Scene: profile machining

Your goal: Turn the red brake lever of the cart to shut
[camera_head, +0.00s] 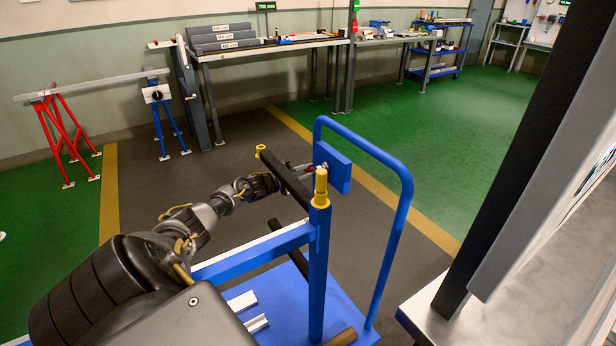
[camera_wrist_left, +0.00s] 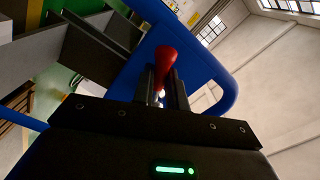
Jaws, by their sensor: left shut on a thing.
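The blue cart (camera_head: 318,270) stands in front of me with its tall looped handle (camera_head: 402,215) on the right. The red brake lever (camera_wrist_left: 165,62) shows in the left wrist view as a rounded red knob, narrowing downward between the fingers. My left gripper (camera_head: 314,170) reaches over the cart's dark crossbar to the blue plate (camera_head: 338,168) by the handle. In the left wrist view its fingers (camera_wrist_left: 164,88) are shut on the lever. The lever's pivot is hidden, and the lever cannot be made out clearly in the head view. My right gripper is out of view.
Yellow-capped posts (camera_head: 320,186) and the dark crossbar (camera_head: 285,180) stand close to my left wrist. Short profiles (camera_head: 243,301) lie on the cart deck. A metal table with a dark upright (camera_head: 530,150) is at the right. Open floor (camera_head: 420,150) lies behind the cart.

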